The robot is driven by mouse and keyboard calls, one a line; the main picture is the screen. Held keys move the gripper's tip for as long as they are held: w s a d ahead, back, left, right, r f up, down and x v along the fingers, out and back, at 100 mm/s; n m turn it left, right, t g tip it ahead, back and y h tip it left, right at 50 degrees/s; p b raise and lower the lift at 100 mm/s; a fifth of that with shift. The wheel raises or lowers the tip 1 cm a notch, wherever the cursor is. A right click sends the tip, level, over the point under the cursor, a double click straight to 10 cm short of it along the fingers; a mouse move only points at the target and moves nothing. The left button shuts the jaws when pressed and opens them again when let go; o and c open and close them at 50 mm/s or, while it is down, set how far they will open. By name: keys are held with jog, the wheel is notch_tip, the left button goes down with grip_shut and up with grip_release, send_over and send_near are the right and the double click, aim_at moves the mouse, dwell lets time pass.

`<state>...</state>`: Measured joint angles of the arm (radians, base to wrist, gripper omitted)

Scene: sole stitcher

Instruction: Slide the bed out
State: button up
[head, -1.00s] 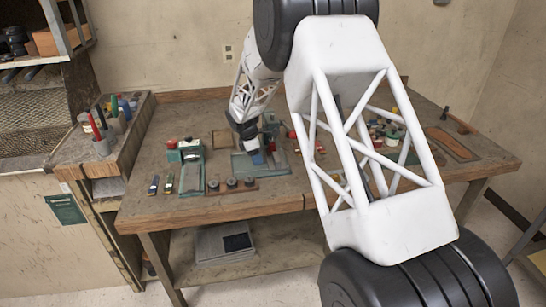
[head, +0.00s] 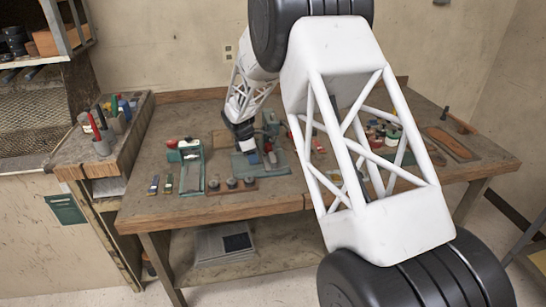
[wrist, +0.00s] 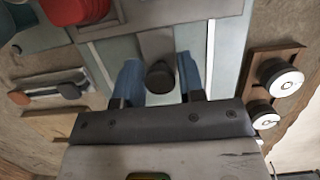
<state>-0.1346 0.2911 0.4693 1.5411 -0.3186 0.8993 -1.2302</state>
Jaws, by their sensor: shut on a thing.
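The sole stitcher (head: 271,125) stands on the bench, with its flat teal-grey base around my gripper. In the wrist view, a grey bed strip (wrist: 155,44) runs between pale rail lines and carries a dark round knob (wrist: 160,77). My gripper (head: 251,155) is low over this base; in the wrist view its two blue fingers (wrist: 160,84) stand on either side of the knob, shut on it. The finger contact is partly hidden by the knob and the gripper body. How far the bed extends cannot be told.
A teal tray fixture (head: 191,182) stands to the left. A wooden block with several round knobs (wrist: 273,83) sits close beside the base at right in the wrist view. Small tools and containers lie around; my arm hides much of the bench's right side.

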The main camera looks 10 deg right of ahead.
aim_at(238, 165)
jog(key=shift+a, duration=5.2)
jog(key=o, duration=0.5)
jog(key=shift+r, duration=0.15)
